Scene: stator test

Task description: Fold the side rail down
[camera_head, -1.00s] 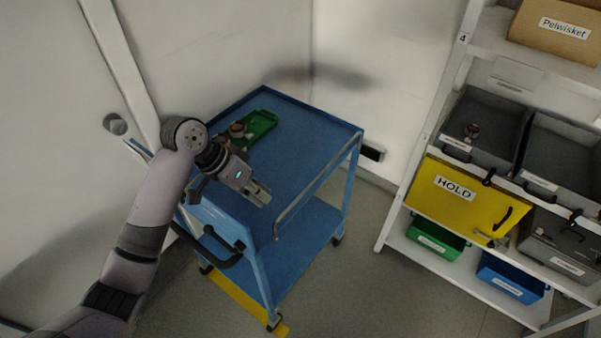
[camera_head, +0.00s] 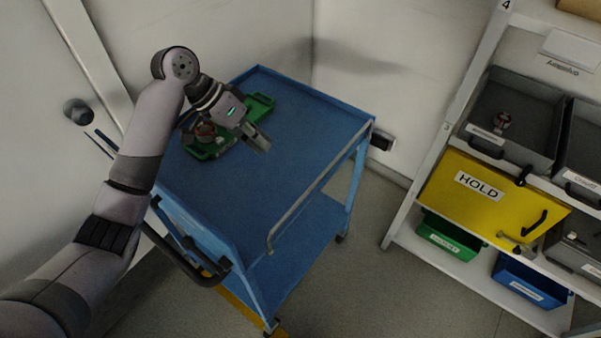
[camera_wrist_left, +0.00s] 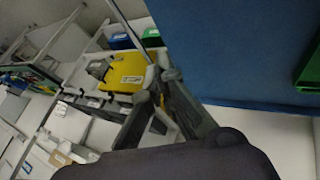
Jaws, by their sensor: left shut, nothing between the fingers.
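The side rail (camera_head: 312,190) is a grey bent bar along the right edge of the blue cart (camera_head: 290,125). Its near end curves down close to the cart's front corner. I cannot tell exactly how far it stands above the top. My left gripper (camera_head: 264,148) is shut and empty above the cart top, to the left of the rail and apart from it. In the left wrist view the closed fingers (camera_wrist_left: 162,72) show beside the cart's blue top (camera_wrist_left: 230,50), with a grey bar (camera_wrist_left: 125,22) beyond the tips. My right gripper is out of view.
A green tray (camera_head: 262,103) with a reddish metal part (camera_head: 205,131) sits on the cart behind my left wrist. A black push handle (camera_head: 185,262) is at the cart's front. A shelf with a yellow HOLD panel (camera_head: 480,205) stands right; floor between is clear.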

